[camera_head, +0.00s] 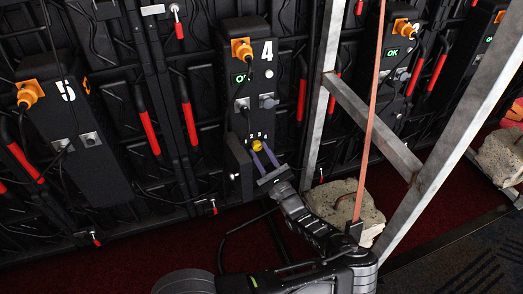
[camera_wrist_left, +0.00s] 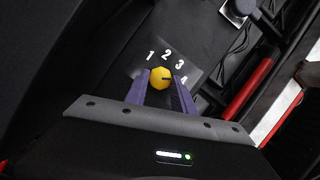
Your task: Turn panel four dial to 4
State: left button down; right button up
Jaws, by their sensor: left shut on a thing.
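Panel four (camera_head: 247,70), a black box marked with a white 4, stands at the middle of the head view. Its small yellow dial (camera_head: 257,144) is low on the panel; it also shows in the left wrist view (camera_wrist_left: 160,77), under the printed numbers 1, 2, 3 and 4. A dark mark on the dial points right, towards the 3 to 4 side; its exact setting is hard to tell. My left gripper (camera_head: 260,150) has its purple fingers on both sides of the dial, shut on it. My right gripper is not in view.
A grey metal frame (camera_head: 370,125) and an orange strap (camera_head: 371,100) stand right of my left arm. A stone-like block (camera_head: 345,203) sits on the red floor behind the frame. Panel five (camera_head: 70,120) is at left. Cables and red handles (camera_head: 190,124) surround panel four.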

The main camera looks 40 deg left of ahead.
pick_arm(q)
jog(key=shift+s+f+m+t, duration=0.1)
jog(key=shift+m+t, duration=0.3)
jog(key=shift+m, duration=0.3)
jog(key=c, duration=1.1)
grip_release()
jog(key=shift+o, duration=0.2)
jog(key=shift+s+d, duration=0.15)
jog(key=shift+d, duration=0.25)
jog(key=p+v, duration=0.1)
jog(key=v, duration=0.6)
jog(key=shift+p, duration=0.35)
